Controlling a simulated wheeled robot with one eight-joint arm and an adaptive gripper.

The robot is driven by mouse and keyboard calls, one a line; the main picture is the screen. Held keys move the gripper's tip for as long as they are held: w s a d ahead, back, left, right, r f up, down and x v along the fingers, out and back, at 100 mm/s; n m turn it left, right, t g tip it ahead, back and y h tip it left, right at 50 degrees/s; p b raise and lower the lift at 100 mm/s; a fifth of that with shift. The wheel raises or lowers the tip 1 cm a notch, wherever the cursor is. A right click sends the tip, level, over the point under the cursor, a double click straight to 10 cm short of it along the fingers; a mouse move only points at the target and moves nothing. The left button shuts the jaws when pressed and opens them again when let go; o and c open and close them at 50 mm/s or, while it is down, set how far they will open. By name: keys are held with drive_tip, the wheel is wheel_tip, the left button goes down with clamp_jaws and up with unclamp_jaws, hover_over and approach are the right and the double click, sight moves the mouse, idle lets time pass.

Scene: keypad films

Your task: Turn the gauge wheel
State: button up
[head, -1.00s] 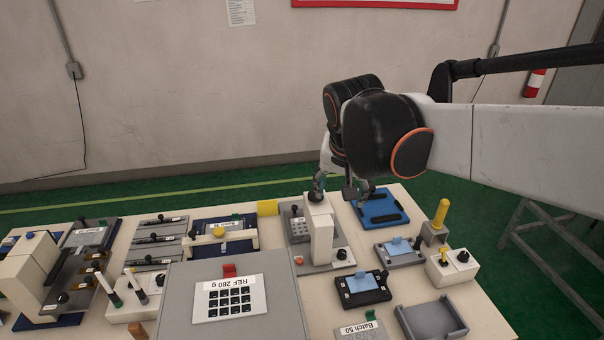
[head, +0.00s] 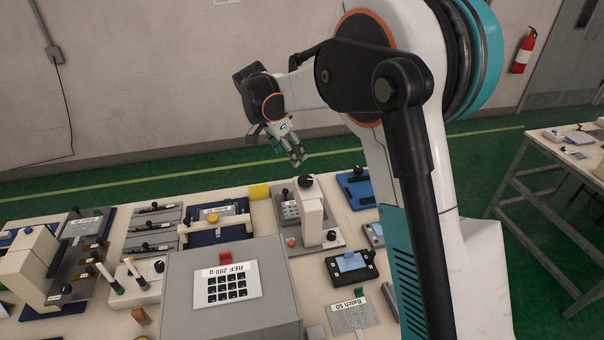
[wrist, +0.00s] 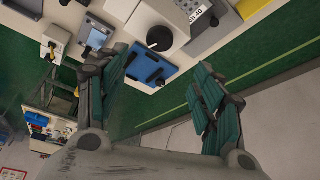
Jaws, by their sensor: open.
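The gauge wheel looks to be the black round knob (head: 306,181) on top of a white upright housing (head: 315,222) on a grey base. In the wrist view the black knob (wrist: 160,38) shows a pale mark on its face. My gripper (head: 298,160) hangs in the air beyond the back edge of the table, behind and above the knob. In the wrist view my gripper (wrist: 162,62) has its fingers wide apart with nothing between them. The knob shows past the fingertips, not touched.
A yellow block (head: 259,192) sits at the table's back edge, left of the housing. A blue tray (head: 357,186) lies to its right, partly behind my arm. A grey keypad box (head: 270,310) stands in front. Air above the table's back edge is free.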

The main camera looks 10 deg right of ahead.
sight(305, 179)
drive_tip(key=b+x, duration=0.2)
drive_tip(key=x, duration=1.1)
drive_tip(key=shift+w+d+f, duration=0.1)
drive_tip(key=shift+d+f, duration=0.05)
drive_tip(key=shift+f, duration=0.15)
drive_tip(key=c, duration=1)
